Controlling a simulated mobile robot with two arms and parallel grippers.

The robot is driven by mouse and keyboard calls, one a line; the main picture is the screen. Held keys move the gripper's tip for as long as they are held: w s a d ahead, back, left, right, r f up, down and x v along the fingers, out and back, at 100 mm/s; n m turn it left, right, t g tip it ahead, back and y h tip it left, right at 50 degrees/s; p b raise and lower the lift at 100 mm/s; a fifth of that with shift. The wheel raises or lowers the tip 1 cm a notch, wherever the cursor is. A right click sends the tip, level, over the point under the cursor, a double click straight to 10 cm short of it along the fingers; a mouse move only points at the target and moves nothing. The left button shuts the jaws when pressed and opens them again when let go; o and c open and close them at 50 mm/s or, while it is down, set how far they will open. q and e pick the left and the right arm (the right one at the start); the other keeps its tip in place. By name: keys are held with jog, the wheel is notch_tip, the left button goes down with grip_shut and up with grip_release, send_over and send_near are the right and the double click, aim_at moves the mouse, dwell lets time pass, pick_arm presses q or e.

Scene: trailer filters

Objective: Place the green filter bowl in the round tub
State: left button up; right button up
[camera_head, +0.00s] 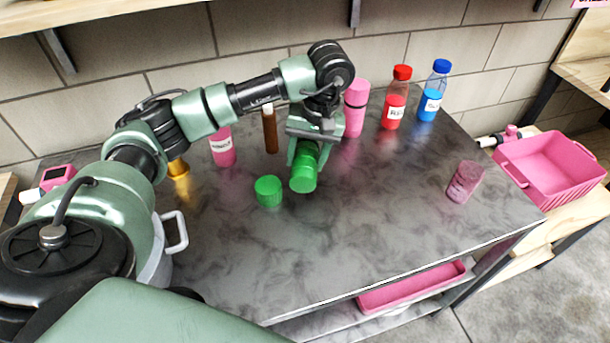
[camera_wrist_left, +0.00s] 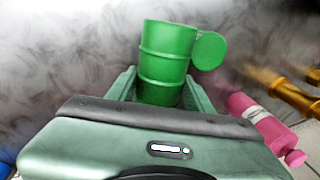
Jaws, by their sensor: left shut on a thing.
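My left gripper (camera_head: 304,155) is shut on a green ribbed cylinder, the green filter bowl (camera_head: 303,178), above the worktop. The bowl is tilted in the head view; in the left wrist view it (camera_wrist_left: 165,65) sits between the fingers. A shorter green round piece (camera_head: 268,191) stands on the worktop just left of the bowl; it also shows in the left wrist view (camera_wrist_left: 209,50). A pale round vessel with a handle (camera_head: 176,232), possibly the round tub, stands at the left, mostly hidden by my arm. My right gripper is not in view.
Pink (camera_head: 222,148) and brown (camera_head: 270,132) bottles, a tall pink container (camera_head: 355,108), red (camera_head: 396,100) and blue (camera_head: 432,95) bottles stand at the back. A translucent pink cup (camera_head: 465,182) stands right. A rectangular pink bin (camera_head: 550,170) is beyond. The front middle worktop is clear.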

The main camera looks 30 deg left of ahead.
pick_arm(q)
jog(key=shift+f, duration=3.15)
jog(key=shift+f, duration=0.25)
jog(key=o, duration=1.5)
jog(key=shift+r, duration=0.1)
